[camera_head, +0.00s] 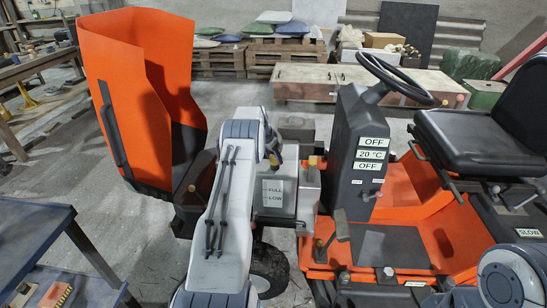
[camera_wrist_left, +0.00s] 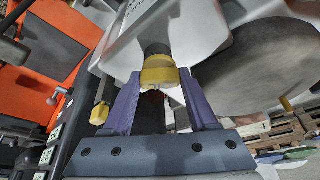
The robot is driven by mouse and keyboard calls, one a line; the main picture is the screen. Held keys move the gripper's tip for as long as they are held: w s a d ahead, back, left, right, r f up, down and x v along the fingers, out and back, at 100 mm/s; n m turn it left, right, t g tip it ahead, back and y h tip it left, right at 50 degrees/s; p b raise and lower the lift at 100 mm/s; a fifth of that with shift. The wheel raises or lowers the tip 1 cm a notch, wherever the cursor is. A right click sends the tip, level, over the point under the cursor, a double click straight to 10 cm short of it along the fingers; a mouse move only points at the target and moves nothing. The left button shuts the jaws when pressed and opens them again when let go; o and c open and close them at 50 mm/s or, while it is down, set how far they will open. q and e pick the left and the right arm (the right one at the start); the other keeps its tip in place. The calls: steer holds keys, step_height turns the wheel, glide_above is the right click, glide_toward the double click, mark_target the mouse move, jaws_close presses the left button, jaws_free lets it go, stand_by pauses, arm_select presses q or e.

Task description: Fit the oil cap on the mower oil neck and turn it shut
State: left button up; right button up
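The yellow oil cap (camera_wrist_left: 160,73) is between the two purple fingertips of my left gripper (camera_wrist_left: 161,76) in the left wrist view. Both fingertips appear to meet its sides, so the gripper looks shut on it. Behind the cap is a dark oil neck (camera_wrist_left: 155,47) on the pale grey engine housing. The cap lines up with the neck; whether it is threaded on cannot be told. In the head view my left gripper (camera_head: 274,152) is over the engine, and my arm hides much of the neck. My right gripper is out of view.
The raised orange hood (camera_head: 140,90) is at left. The steering column (camera_head: 358,140) and seat (camera_head: 470,140) are at right. A blue cart (camera_head: 40,235) is at lower left.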

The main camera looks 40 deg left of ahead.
mark_target(273, 157)
arm_select(q)
steer(key=o, duration=0.5)
steer(key=shift+c, duration=0.2)
jaws_close()
steer(key=shift+a+f+m+h+b, duration=0.1)
steer(key=shift+f+m+h+b, duration=0.15)
steer(key=shift+m+b, duration=0.5)
steer(key=shift+m, duration=0.25)
steer(key=shift+r+m+h, duration=0.25)
steer(key=shift+m+h, duration=0.1)
steer(key=shift+m, duration=0.15)
steer(key=o, duration=1)
jaws_free()
steer(key=shift+r, duration=0.15)
steer(key=shift+r+p, duration=1.95)
steer(key=shift+r, duration=0.95)
